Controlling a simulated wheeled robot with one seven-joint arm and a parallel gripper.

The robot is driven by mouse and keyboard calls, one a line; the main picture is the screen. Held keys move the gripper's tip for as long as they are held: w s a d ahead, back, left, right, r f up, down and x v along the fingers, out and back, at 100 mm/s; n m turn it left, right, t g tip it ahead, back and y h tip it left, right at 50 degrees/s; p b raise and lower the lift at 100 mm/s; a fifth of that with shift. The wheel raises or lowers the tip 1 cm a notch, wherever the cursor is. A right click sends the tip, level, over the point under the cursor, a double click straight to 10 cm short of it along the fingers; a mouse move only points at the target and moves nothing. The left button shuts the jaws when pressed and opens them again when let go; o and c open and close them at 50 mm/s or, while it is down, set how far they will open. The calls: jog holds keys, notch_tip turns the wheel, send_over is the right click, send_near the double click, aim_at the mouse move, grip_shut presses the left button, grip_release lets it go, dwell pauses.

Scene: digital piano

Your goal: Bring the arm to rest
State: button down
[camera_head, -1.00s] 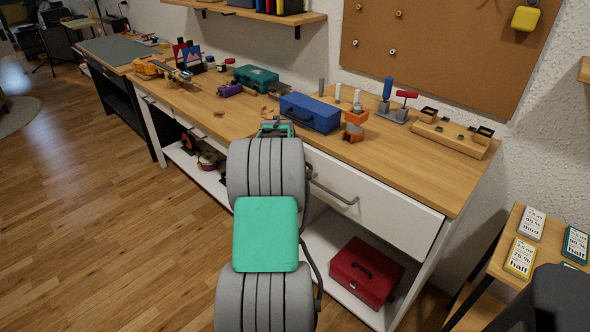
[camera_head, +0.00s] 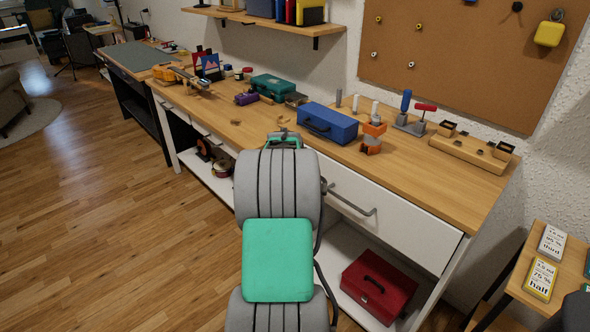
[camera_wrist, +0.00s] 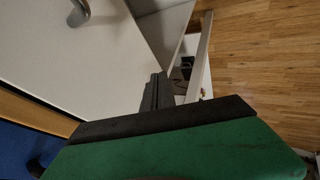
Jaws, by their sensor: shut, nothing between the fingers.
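My arm, with grey ribbed links and a green cover (camera_head: 278,260), reaches forward from the bottom of the head view to the front of the workbench (camera_head: 440,190). My gripper's green end shows at the bench's front edge in the head view, but its fingertips are hidden there. In the wrist view my gripper (camera_wrist: 158,90) has dark fingers close together, with nothing between them. It points down along the white drawer fronts (camera_wrist: 60,50).
A blue toolbox (camera_head: 328,124) and an orange-and-white item (camera_head: 373,137) stand on the bench near my gripper. A drawer handle (camera_head: 352,203) juts out right of my arm. A red box (camera_head: 378,287) sits on the lower shelf. The floor (camera_head: 110,230) at left is clear.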

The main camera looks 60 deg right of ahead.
jog(key=v, duration=0.9)
jog(key=w+a+r+n+t+y+p, duration=0.15)
jog(key=w+a+r+p, duration=0.3)
jog(key=a, duration=0.85)
jog(key=w+a+r+n+y+p, duration=0.15)
jog(key=w+a+r+p, duration=0.3)
jog(key=a, duration=0.75)
jog(key=s+a+r+y+p, duration=0.1)
jog(key=s+a+p, duration=0.1)
jog(key=a, duration=0.6)
jog(key=s+a+r+g+y+p, duration=0.1)
jog(key=s+a+r+p, duration=0.1)
jog(key=s+a, duration=0.3)
jog(key=s+a+r+n+y+p, duration=0.1)
jog(key=s+a+r+p, duration=0.1)
jog(key=a, duration=1)
jog(key=shift+s+r+y+p, duration=0.2)
jog(key=shift+s+y+p, duration=0.2)
jog(key=shift+s+p, duration=0.5)
jog(key=shift+s+g, duration=0.2)
jog(key=shift+g, duration=0.05)
